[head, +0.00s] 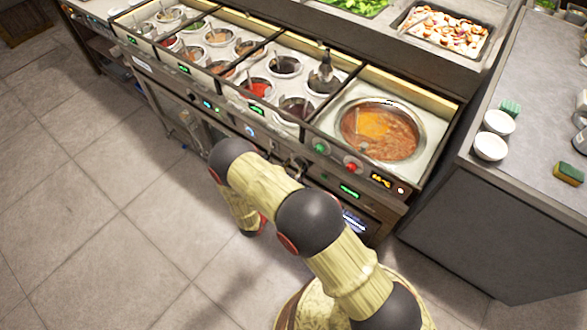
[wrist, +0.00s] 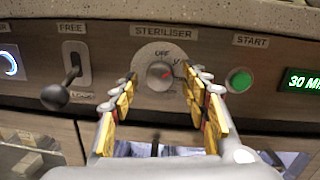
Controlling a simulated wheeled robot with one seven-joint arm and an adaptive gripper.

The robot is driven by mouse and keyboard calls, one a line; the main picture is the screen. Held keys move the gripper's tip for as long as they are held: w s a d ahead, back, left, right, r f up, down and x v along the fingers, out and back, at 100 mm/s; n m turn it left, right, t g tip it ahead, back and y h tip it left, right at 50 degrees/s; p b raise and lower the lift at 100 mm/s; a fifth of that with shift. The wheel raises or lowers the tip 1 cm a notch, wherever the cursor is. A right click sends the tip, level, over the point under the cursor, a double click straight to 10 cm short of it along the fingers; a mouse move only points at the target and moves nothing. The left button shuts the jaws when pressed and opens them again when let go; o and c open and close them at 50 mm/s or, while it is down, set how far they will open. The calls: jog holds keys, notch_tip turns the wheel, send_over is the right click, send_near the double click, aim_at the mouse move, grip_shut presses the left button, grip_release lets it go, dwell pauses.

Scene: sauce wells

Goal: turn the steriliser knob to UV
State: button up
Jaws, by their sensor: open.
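The steriliser knob (wrist: 160,75) is a round grey knob on a pale dial plate under the label STERILISER in the wrist view. OFF is printed at the top of the dial. A red mark shows on the knob's right side; the lettering to the right is partly covered by my finger, so I cannot tell the exact setting. My gripper (wrist: 163,92) is open, with its yellow-padded fingers on either side of the knob in the picture. The fingers look apart from the knob, and the gap in depth is unclear. In the head view my arm hides the gripper and knob.
Left of the dial is a black-knobbed lever (wrist: 66,85) in a slot marked FREE. On the right are a green START button (wrist: 239,80) and a green display (wrist: 301,82). Above the panel, the counter holds sauce wells and a large soup pot (head: 345,125).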

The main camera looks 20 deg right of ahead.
jog(key=v, duration=1.2)
dwell(0.4)
